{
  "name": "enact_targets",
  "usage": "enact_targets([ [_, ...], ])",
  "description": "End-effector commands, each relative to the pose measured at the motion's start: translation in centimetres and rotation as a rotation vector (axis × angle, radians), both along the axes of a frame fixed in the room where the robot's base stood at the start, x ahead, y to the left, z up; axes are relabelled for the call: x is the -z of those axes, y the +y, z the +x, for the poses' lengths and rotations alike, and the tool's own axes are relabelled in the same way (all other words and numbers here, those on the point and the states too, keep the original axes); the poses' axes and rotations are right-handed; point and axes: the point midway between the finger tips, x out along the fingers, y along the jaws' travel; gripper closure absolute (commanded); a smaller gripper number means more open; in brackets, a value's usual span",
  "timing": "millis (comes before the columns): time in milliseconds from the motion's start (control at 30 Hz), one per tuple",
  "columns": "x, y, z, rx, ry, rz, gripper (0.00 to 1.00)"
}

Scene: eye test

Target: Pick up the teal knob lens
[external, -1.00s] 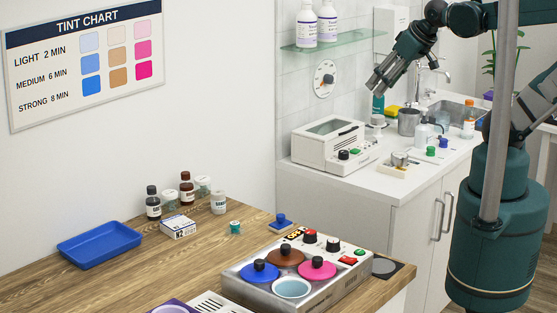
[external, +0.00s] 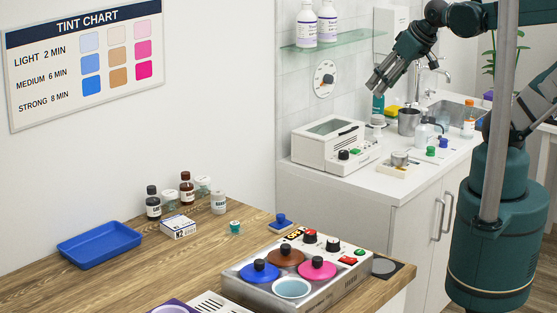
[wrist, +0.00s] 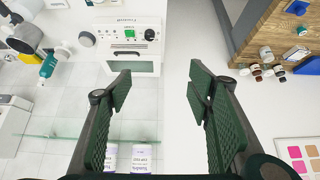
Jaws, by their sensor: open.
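The teal knob lens (external: 235,227) is a small teal-topped piece on the wooden counter (external: 60,292), between the white-capped jar and a blue-knobbed piece. A small teal spot near the right edge of the wrist view (wrist: 301,31) looks like the same piece. My gripper (external: 372,86) is high above the white back counter, far to the right of the lens and apart from it. In the wrist view my gripper (wrist: 158,85) has its two fingers spread wide with nothing between them.
A metal unit (external: 250,292) with blue, brown and pink knobbed lids stands right of the lens. Bottles, a small box (external: 178,227) and a blue tray (external: 98,244) are to its left. A white device (external: 328,145) stands on the back counter below my gripper.

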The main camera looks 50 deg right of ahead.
Motion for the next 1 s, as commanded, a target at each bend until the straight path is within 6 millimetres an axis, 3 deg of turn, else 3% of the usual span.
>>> enact_targets([
  [100, 0.0, 0.0, 0.0, 0.000, 0.000, 0.000, 0.50],
  [233, 0.0, 0.0, 0.0, 0.000, 0.000, 0.000, 0.66],
  [667, -0.1, 0.2, 0.2, -0.009, 0.004, -0.003, 0.66],
  [1000, -0.7, 2.6, 2.5, -0.108, 0.045, -0.034, 0.66],
])
